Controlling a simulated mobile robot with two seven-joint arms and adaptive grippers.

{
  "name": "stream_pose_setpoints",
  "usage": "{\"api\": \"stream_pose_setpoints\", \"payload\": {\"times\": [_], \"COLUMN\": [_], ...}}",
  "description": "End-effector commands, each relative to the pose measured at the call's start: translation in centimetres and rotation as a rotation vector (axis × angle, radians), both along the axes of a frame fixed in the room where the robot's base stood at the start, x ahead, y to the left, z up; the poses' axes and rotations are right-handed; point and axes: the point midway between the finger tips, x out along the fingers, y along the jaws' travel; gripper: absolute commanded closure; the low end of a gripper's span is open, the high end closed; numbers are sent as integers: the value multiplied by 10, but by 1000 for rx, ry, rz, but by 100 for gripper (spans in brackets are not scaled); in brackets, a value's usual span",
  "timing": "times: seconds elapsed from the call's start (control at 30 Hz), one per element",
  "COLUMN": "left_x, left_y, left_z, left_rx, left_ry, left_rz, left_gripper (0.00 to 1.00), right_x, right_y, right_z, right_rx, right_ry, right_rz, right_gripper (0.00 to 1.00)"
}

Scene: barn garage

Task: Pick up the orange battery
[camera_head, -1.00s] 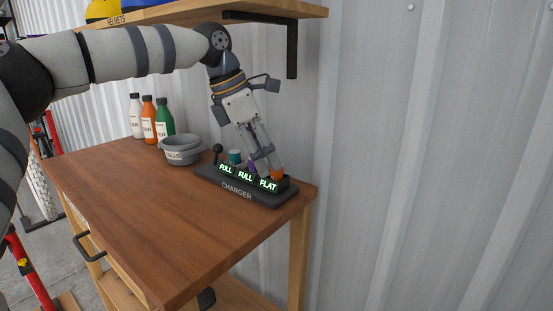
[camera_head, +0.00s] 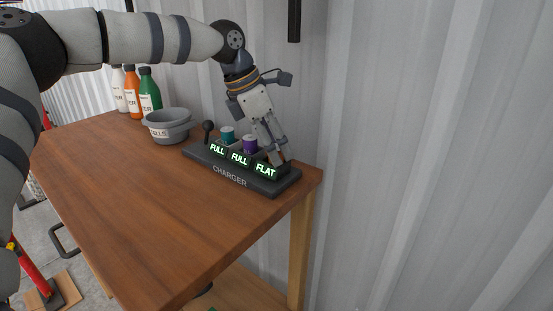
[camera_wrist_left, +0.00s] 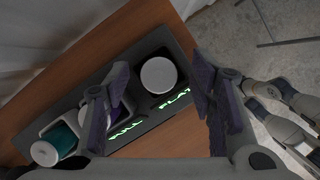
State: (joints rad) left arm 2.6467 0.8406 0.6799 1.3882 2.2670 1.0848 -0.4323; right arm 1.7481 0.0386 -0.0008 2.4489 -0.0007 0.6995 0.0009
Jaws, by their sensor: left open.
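The charger (camera_head: 229,176) is a dark block on the workbench, with green signs reading FULL, FULL and FLAT. The orange battery sits at the FLAT slot and is mostly hidden by my fingers in the head view; in the left wrist view the pale round top of this battery (camera_wrist_left: 159,75) shows. My left gripper (camera_head: 276,153) points down over that slot. It is open, with one finger on each side of the battery top and gaps visible. The purple battery (camera_head: 250,144) and teal battery (camera_head: 227,134) stand in the other slots. My right gripper is not in view.
A black-knobbed lever (camera_head: 208,131) rises at the charger's left end. A grey bowl marked CELLS (camera_head: 168,127) and several bottles (camera_head: 149,91) stand further left. The corrugated wall (camera_head: 420,150) is close behind. The front of the wooden workbench (camera_head: 130,200) is clear.

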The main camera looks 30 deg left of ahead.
Motion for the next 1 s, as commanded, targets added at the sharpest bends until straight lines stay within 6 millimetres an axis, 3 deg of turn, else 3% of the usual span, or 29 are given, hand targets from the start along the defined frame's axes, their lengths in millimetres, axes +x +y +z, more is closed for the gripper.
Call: {"api": "stream_pose_setpoints", "payload": {"times": [0.07, 0.2, 0.3, 0.63, 0.87, 1.0], "left_x": [0, 0, 0, 0, 1, -21], "left_y": [0, 0, 0, 0, 0, 16], "left_z": [1, 1, 1, 4, 34, 41], "left_rx": [-1, -1, -1, -1, 0, -4], "left_ry": [-1, -1, -1, -2, -4, -6], "left_rz": [0, 0, 0, 0, 1, 0], "left_gripper": [52, 84, 100, 100, 100, 100], "right_x": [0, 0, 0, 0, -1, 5], "right_y": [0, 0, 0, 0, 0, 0], "right_z": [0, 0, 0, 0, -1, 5], "right_rx": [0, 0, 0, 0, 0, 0], "right_ry": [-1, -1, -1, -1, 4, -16], "right_rz": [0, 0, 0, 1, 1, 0], "right_gripper": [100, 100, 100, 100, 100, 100]}}
